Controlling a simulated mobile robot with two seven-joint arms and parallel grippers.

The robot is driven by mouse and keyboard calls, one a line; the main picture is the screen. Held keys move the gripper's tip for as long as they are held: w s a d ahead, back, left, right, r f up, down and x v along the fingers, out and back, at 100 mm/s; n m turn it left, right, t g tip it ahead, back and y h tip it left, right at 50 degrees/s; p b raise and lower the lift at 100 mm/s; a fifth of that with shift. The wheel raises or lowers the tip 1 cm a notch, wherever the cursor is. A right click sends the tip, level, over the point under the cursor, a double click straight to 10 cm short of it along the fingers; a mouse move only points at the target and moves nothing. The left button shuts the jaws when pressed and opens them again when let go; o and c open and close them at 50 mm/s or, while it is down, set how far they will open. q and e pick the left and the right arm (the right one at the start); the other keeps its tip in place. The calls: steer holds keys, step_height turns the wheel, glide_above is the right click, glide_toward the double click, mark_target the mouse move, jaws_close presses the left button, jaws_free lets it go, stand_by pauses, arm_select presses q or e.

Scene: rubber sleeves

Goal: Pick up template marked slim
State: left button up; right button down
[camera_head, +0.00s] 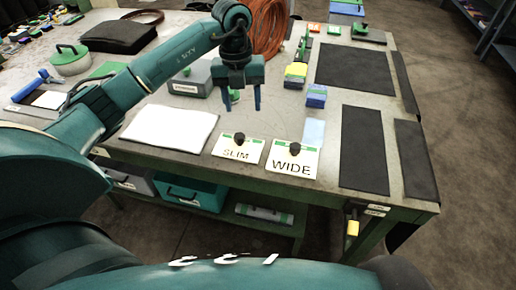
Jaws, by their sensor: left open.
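The template marked SLIM (238,150) is a white plate with a green strip and a dark knob, lying flat near the table's front edge. The similar template marked WIDE (293,162) lies just right of it. My left gripper (242,105) is open and points down, with nothing between its fingers. In the picture it is above the SLIM template's knob and apart from it. My right gripper is not in view.
The table (275,115) also holds a white sheet stack (168,129) left of the templates and dark mats (363,148) on the right. Blue blocks (316,96), yellow blocks (296,71) and a coiled brown hose (270,30) lie farther back.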

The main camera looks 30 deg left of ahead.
arm_select(q)
steer(key=a, duration=0.1)
glide_above(239, 135)
steer(key=shift+y, duration=0.4)
step_height(239, 135, down, 7)
steer(key=shift+w+r, duration=0.1)
steer(key=shift+w, duration=0.05)
steer(key=shift+s+f+p, duration=0.2)
steer(key=shift+f+p, duration=0.45)
steer(key=shift+f, duration=2)
steer(key=shift+c, duration=0.5)
steer(key=c, duration=1)
